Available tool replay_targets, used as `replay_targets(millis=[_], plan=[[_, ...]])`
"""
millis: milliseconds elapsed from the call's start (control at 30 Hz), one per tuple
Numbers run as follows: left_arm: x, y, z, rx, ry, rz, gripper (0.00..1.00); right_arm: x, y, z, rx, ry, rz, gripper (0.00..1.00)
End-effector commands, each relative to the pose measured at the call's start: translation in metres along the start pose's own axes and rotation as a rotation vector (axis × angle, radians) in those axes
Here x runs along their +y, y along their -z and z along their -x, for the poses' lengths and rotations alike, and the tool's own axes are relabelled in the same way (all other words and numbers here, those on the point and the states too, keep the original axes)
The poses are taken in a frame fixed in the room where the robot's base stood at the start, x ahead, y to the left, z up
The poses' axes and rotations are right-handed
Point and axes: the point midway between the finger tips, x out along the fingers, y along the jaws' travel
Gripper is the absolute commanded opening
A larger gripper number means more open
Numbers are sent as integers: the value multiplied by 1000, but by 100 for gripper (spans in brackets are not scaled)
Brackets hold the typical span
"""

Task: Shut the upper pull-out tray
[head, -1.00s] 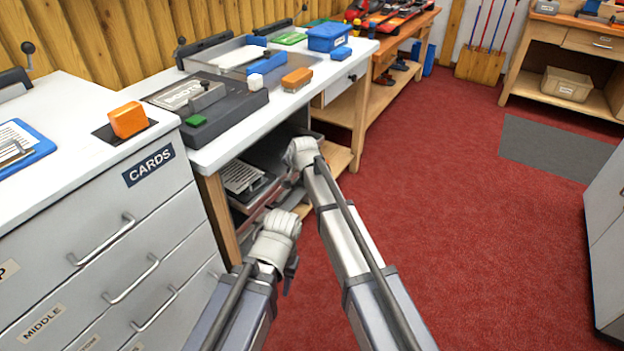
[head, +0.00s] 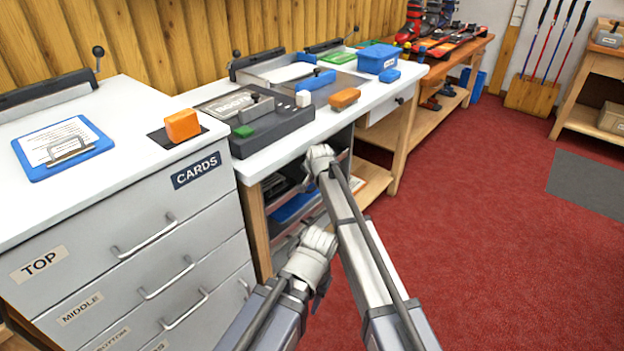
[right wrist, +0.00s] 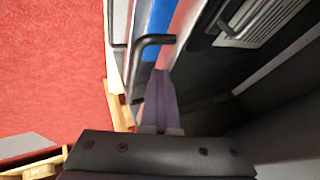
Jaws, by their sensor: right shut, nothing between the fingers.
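Under the bench top, a stack of pull-out trays shows in the head view. A blue surface (head: 297,206) lies in the stack, partly behind my arm. In the right wrist view a dark bar handle (right wrist: 152,43) stands out from the tray fronts. My left gripper's fingers do not show. How far the upper tray stands out is unclear.
The white bench top (head: 345,120) overhangs the trays and carries a dark binding device (head: 262,118) and an orange block (head: 345,98). A drawer cabinet (head: 130,240) stands at left, and a wooden shelf (head: 372,180) at right.

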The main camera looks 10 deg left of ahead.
Motion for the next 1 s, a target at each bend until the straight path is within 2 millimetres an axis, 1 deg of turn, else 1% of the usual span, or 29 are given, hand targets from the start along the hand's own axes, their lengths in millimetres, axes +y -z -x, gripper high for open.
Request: replay_targets(millis=[33,267,367,567,633,900,1000], plan=[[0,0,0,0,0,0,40,-7,1,-2,3,13,0,0],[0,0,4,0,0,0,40,-8,1,2,2,14,0,0],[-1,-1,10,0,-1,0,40,-8,1,9,2,14,-1,0],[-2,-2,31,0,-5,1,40,-4,2,37,1,6,-1,0],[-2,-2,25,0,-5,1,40,9,-10,42,0,5,-1,0],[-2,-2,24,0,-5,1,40,47,-47,81,1,2,-1,0],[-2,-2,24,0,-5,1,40,59,-58,93,1,2,-1,0]])
